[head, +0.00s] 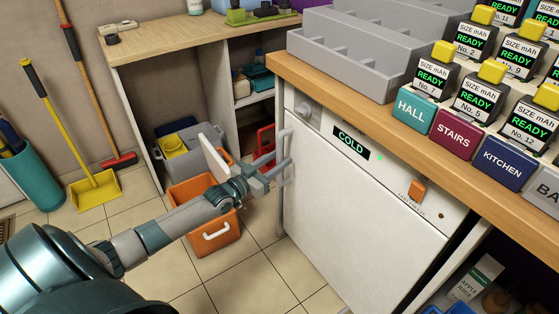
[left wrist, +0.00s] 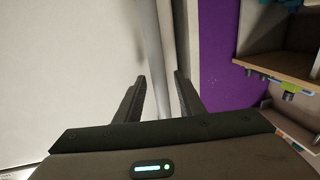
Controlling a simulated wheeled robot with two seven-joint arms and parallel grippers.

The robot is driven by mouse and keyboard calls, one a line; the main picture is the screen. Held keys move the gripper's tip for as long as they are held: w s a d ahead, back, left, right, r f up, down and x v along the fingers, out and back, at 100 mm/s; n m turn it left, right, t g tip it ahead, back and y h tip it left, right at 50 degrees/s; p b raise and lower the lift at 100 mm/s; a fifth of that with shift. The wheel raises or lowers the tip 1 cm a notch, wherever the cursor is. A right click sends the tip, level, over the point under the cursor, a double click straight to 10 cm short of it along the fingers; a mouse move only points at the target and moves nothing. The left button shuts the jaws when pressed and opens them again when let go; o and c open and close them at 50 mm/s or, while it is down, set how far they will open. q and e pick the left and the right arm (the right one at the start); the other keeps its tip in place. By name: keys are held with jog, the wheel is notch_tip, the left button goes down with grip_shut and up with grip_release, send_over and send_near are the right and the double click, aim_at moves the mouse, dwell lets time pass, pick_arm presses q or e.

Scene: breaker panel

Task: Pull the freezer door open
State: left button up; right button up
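The freezer is the white unit under the wooden counter, with a lit "COLD" display (head: 351,142). Its white door (head: 350,215) looks shut; it also fills the left of the left wrist view (left wrist: 65,70). The grey vertical door handle (head: 284,148) is at the door's left edge. My left gripper (head: 280,168) is at the handle's lower part. In the left wrist view, the fingers of my left gripper (left wrist: 160,95) are apart, with the pale handle bar (left wrist: 168,50) running between them. I cannot tell whether either finger touches it. My right gripper is not in view.
An orange crate (head: 208,248) stands on the tiled floor below my left arm. A shelf unit (head: 125,85) stands behind. Counter blocks include HALL (head: 412,112) and STAIRS (head: 453,135).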

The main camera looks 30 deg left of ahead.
pick_arm(q)
jog(key=shift+w+d, duration=0.1)
jog(key=shift+w, duration=0.3)
grip_shut()
jog(key=shift+s, duration=0.1)
